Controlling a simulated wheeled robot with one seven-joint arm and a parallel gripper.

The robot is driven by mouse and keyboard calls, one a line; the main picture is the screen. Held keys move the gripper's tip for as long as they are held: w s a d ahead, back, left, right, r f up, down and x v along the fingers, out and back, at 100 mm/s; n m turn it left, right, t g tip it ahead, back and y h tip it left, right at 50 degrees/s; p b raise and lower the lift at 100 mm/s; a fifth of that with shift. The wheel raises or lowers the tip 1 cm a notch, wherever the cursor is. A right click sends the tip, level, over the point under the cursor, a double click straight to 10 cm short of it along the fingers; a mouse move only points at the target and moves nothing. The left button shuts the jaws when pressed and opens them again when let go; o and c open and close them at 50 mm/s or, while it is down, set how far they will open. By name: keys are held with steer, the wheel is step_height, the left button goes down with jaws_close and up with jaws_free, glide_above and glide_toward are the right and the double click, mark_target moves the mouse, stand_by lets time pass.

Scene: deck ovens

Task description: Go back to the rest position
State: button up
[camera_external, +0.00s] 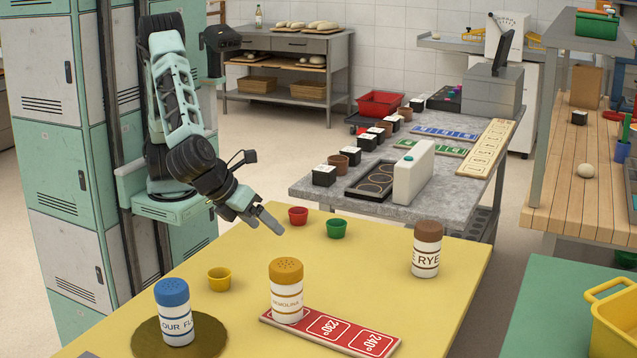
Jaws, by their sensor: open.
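My gripper (266,217) is open and empty above the far left part of the yellow table (400,290). My arm (185,130) reaches down to it from the column at the left. Small red (298,215) and green (336,228) cups stand just right of the gripper. A yellow cup (219,279) stands nearer the front. An orange-lidded shaker (286,292) stands upright on the left end of a red temperature strip (345,335).
A blue-lidded shaker (175,313) stands on a round dark mat (213,345). A brown-lidded rye shaker (427,250) stands at the right. Behind is a grey counter (450,195) with small pots and a white box (412,173). Green lockers (50,130) flank my column.

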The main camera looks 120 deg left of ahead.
steer(key=a+f+n+g, duration=0.25)
steer(key=a+n, duration=0.35)
steer(key=a, duration=0.7)
steer(key=s+a+f+n+g+h+b, duration=0.1)
steer(key=s+a+n, duration=0.4)
steer(key=a, duration=0.2)
steer(key=s+a+f+n+g+h+b, duration=0.1)
steer(key=s+a+n, duration=0.4)
steer(key=a, duration=0.2)
steer(key=s+a+f+n+g+h+b, duration=0.1)
steer(key=s+a+f+n+h, duration=0.1)
steer(key=s+a+n, duration=0.3)
steer(key=shift+s+a+n+g, duration=0.15)
steer(key=shift+a+n, duration=0.15)
steer(key=shift+a, duration=0.2)
steer(key=shift+s+a+n+g, duration=0.1)
steer(key=shift+a+n, duration=0.2)
steer(key=shift+a, duration=0.15)
steer(key=s+a+f+n+h+b, duration=0.1)
steer(key=s+a+f+n+h, duration=0.15)
steer(key=s+n, duration=0.55)
step_height(320, 180, up, 25)
steer(key=p, duration=2.5)
steer(key=shift+a+r+t+y, duration=0.15)
steer(key=shift+a+t+y, duration=0.15)
steer(key=shift+t+y, duration=0.15)
steer(key=shift+w, duration=0.1)
step_height(320, 180, down, 25)
steer(key=b, duration=2.5)
steer(key=shift+m, duration=0.3)
